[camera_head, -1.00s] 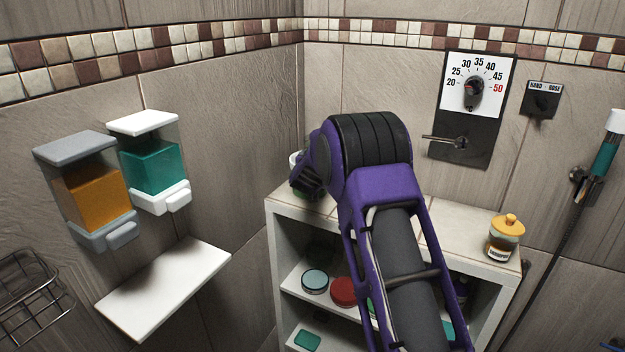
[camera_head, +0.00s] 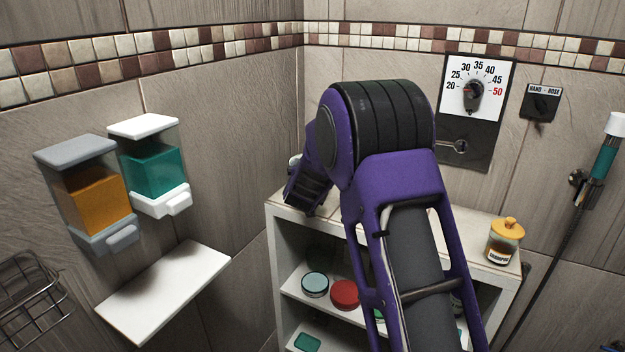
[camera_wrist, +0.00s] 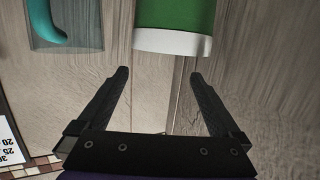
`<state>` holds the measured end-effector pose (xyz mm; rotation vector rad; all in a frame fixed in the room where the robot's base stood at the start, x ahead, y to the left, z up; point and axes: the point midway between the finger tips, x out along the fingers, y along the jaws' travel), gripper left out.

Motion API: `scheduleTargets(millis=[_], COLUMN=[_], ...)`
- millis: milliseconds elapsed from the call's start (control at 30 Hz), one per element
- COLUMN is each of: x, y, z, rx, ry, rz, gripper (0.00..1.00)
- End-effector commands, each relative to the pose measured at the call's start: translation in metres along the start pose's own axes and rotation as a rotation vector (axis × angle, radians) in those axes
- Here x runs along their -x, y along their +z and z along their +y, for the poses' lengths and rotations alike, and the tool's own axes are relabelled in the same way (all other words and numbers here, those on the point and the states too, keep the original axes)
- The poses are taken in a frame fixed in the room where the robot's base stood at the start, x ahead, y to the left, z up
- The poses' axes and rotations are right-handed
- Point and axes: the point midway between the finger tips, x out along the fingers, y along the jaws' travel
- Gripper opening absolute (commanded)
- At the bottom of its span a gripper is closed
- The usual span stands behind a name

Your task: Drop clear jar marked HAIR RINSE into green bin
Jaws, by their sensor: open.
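My gripper (camera_wrist: 158,75) is open and empty in the wrist view, which is upside down. A green cylinder with a white rim (camera_wrist: 175,28) shows just beyond the fingertips, cut off by the frame; I cannot tell whether it is the green bin. A clear container with a curved teal thing (camera_wrist: 62,28) stands left of it, apart from the fingers, with no label readable. In the head view my arm hides the gripper and most of the back corner of the shelf unit top. I can read no HAIR RINSE label.
A yellow-lidded jar (camera_head: 504,240) marked SHAMPOO stands at the right of the white shelf unit (camera_head: 283,290). Tins, including a red one (camera_head: 345,294), sit inside. Two wall dispensers (camera_head: 85,190) and a bare white ledge (camera_head: 165,290) are left. A dial panel (camera_head: 470,110) is behind.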

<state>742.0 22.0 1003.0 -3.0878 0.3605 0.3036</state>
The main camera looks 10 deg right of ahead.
Motion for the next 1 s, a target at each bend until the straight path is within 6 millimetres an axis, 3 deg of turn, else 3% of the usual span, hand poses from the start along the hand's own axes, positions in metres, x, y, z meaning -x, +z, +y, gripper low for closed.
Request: scheduleTargets(millis=[200, 433, 600, 867, 967, 1000], x=[0.051, 0.088, 0.098, 0.099, 0.097, 0.096], y=[-0.001, -0.001, 0.0, -0.003, -0.024, -0.039], z=[0.0, 0.0, 0.0, 0.0, -0.003, -0.004], rx=[0.0, 0.0, -0.001, -0.002, -0.018, -0.029], ry=[-0.002, -0.001, 0.0, 0.0, -0.008, -0.013], rz=[0.0, 0.001, 0.001, 0.004, 0.028, 0.046], gripper=[1.0, 1.0, 1.0, 1.0, 1.0, 1.0])
